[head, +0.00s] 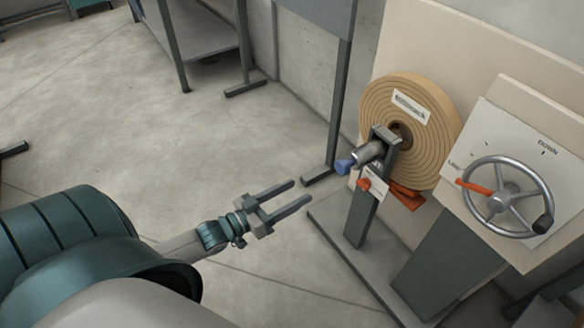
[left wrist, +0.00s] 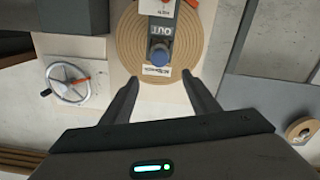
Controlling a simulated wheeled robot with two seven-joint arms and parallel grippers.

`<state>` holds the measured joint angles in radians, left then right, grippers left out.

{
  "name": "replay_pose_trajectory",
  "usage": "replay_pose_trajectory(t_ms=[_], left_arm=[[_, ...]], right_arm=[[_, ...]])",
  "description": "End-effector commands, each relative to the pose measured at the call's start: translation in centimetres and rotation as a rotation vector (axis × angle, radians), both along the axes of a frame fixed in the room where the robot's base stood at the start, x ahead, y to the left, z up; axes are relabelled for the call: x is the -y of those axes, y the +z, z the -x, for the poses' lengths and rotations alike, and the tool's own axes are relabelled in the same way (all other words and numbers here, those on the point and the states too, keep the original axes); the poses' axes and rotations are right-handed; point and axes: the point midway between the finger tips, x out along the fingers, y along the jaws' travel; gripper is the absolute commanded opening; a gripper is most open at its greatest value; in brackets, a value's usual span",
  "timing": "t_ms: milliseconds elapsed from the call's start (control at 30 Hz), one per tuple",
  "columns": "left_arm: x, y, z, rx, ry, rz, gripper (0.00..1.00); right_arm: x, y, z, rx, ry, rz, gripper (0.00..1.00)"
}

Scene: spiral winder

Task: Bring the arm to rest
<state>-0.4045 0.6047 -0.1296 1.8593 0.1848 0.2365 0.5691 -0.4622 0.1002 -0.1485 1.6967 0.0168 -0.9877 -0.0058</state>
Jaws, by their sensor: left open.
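My left gripper (head: 285,201) reaches in from the left in the head view, open and empty, over bare floor. In the left wrist view its two fingers (left wrist: 160,98) are spread apart with nothing between them. The tan spiral roll (head: 440,125) stands to the right of the gripper and apart from it, with a white label. It also shows beyond the fingers in the left wrist view (left wrist: 135,45). A grey post (head: 361,215) in front of the roll carries a shaft with a blue knob (head: 344,167). My right gripper is in neither view.
A grey handwheel (head: 500,199) with an orange pointer and a dark handle is mounted on a beige panel at the right. A grey base plate (head: 330,225) lies under the post. A metal bench (head: 205,35) stands at the back. The floor (head: 130,120) left of the gripper is clear.

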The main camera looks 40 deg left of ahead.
Motion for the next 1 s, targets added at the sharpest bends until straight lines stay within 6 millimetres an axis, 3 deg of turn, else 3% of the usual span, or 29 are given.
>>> replay_pose_trajectory(t_ms=[400, 567, 667, 767, 867, 1000], left_arm=[[0.0, -0.2, 0.0, -0.003, 0.002, -0.001, 0.55], [-0.1, -2.2, 0.1, -0.046, 0.031, -0.026, 0.55], [-0.3, -5.2, 0.6, -0.108, 0.066, -0.066, 0.55], [-0.1, -9.7, 1.6, -0.205, 0.107, -0.123, 0.55], [0.6, -15.0, 3.5, -0.328, 0.14, -0.193, 0.55], [2.9, -22.6, 7.5, -0.522, 0.149, -0.295, 0.55]], right_arm=[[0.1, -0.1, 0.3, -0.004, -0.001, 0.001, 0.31], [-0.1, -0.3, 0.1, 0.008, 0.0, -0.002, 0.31], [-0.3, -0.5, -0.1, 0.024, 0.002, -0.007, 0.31], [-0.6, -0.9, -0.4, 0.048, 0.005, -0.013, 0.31], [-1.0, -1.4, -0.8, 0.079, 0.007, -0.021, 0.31], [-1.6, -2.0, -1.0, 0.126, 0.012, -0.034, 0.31]])
